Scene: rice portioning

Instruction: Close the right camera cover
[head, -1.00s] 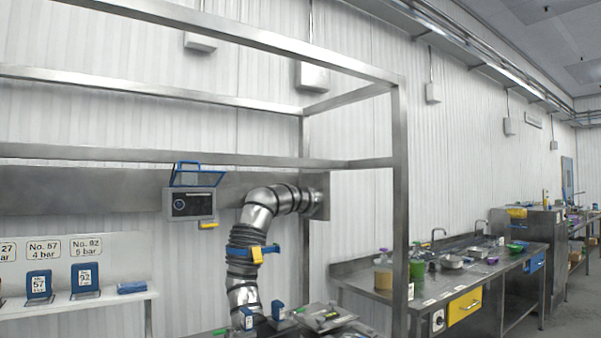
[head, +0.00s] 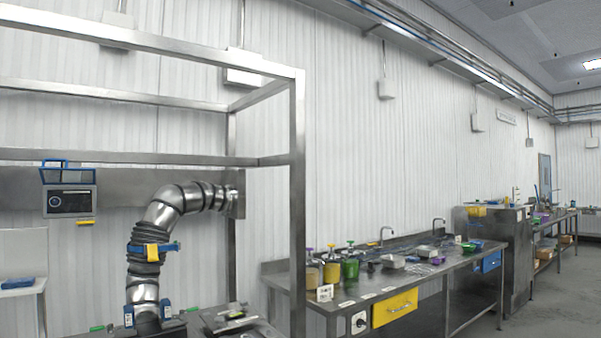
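Neither of my grippers shows in the head view. A yellow handle (head: 86,223) sits under the panel.
A steel frame (head: 298,210) stands in front of a bent metal duct (head: 142,265) with a blue and yellow clamp (head: 152,249). Floor (head: 560,300) is clear at the far right.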

